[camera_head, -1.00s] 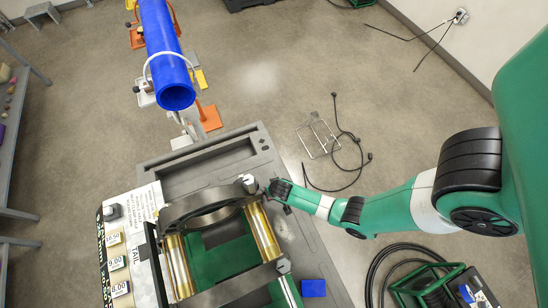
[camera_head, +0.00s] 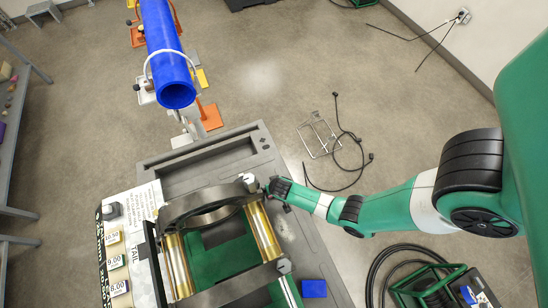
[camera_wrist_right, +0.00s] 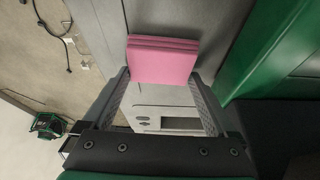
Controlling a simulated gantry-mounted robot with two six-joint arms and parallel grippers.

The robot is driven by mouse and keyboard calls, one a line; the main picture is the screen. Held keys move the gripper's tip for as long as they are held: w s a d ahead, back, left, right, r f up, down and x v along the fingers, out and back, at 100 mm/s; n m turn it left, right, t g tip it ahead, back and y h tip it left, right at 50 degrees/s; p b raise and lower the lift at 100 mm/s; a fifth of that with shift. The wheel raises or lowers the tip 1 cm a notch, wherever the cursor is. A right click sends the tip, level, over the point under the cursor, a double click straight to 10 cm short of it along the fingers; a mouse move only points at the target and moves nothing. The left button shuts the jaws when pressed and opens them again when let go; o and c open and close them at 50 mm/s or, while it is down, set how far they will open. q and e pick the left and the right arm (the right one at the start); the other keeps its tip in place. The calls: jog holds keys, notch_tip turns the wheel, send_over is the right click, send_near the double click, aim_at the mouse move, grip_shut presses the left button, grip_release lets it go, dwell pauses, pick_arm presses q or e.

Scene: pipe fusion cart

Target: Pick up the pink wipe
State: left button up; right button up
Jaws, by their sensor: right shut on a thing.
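The pink wipe (camera_wrist_right: 163,60) is a folded, layered pink block in the right wrist view. It sits between the two fingertips of my right gripper (camera_wrist_right: 161,78), which is shut on it. In the head view my right gripper (camera_head: 276,190) reaches in from the right to the cart's right side, beside the clamp ring. The wipe cannot be made out in the head view. My left gripper is not in view.
The grey fusion cart (camera_head: 300,235) holds a clamp ring (camera_head: 207,207) and brass rods (camera_head: 263,232). A blue block (camera_head: 314,288) lies at its right edge. A wire rack (camera_head: 320,137) and black cables lie on the floor.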

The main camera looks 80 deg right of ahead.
notch_tip(320, 180, up, 3)
jog(key=shift+f+p, duration=0.1)
jog(key=shift+p, duration=0.95)
jog(key=s+a+r+p, duration=0.6)
jog(key=s+r+p, duration=0.3)
jog(key=s, duration=0.3)
jog(key=shift+s+a+r+p, duration=0.25)
jog(key=shift+r+p, duration=0.15)
jog(key=shift+p, duration=0.4)
